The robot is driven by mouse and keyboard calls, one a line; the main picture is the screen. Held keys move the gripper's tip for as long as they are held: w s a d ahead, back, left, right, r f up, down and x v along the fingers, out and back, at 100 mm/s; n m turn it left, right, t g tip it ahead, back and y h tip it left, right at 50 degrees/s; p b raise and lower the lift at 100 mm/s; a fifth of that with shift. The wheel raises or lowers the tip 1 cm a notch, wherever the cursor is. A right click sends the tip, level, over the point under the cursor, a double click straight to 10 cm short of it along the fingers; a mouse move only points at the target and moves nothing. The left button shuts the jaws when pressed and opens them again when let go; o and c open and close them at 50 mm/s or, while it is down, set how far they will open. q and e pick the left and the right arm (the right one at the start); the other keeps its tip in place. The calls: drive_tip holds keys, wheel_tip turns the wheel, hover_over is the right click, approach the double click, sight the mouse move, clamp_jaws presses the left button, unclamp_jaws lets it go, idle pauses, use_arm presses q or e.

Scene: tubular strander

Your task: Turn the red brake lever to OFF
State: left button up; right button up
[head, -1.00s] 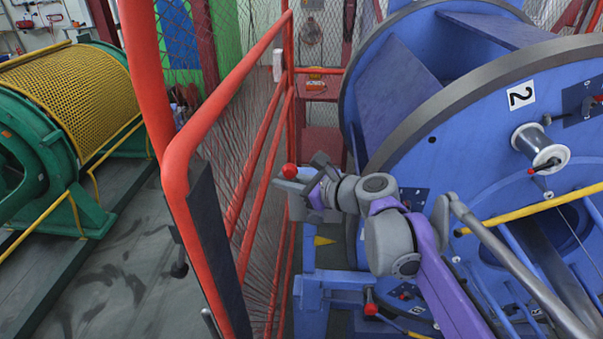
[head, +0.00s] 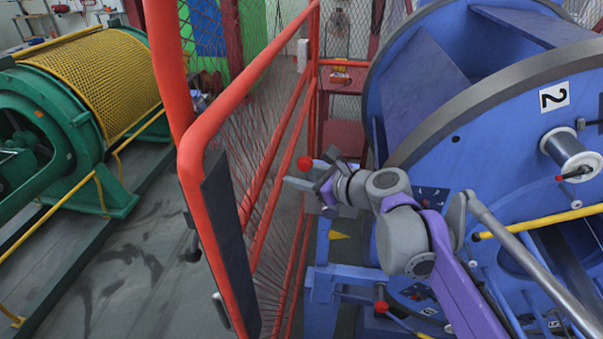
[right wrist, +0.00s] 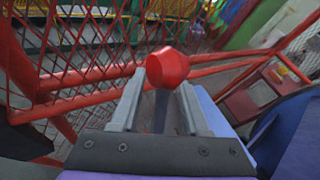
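The brake lever's round red knob (head: 305,163) stands just above the fingers of my right gripper (head: 300,183) in the head view, between the red railing and the big blue drum. In the right wrist view the red knob (right wrist: 167,67) sits at the fingertips of my right gripper (right wrist: 166,88). A dark shaft shows below the knob between the two fingers. The fingers are apart, with a gap visible beside the shaft. The fingers hide much of the lever's lower part. My left gripper is not in view.
A red mesh railing (head: 240,90) runs close on the left of my right gripper. The blue drum (head: 490,130), marked 2, fills the right side. Another red-knobbed handle (head: 381,306) is lower down. A green machine with a yellow mesh cover (head: 85,80) stands far left beyond open floor.

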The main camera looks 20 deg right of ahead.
drive_tip(key=shift+d, duration=0.1)
drive_tip(key=v, duration=1)
drive_tip(key=shift+s, duration=0.4)
drive_tip(key=s+a+f+n+g+h, duration=0.1)
drive_tip(key=s+f+n, duration=0.3)
drive_tip(key=f+n, duration=0.5)
drive_tip(key=s+a+f+n+g+h, duration=0.2)
drive_tip(key=s+f+n, duration=0.3)
drive_tip(key=f+n, duration=0.4)
drive_tip(key=s+a+f+n+g+h, duration=0.2)
drive_tip(key=s+f+n+g+h, duration=0.1)
drive_tip(key=f+n, duration=0.6)
drive_tip(key=shift+s+n+g, duration=0.4)
drive_tip(key=shift+s+n, duration=0.1)
drive_tip(key=shift+s, duration=0.4)
drive_tip(key=shift+a, duration=0.15)
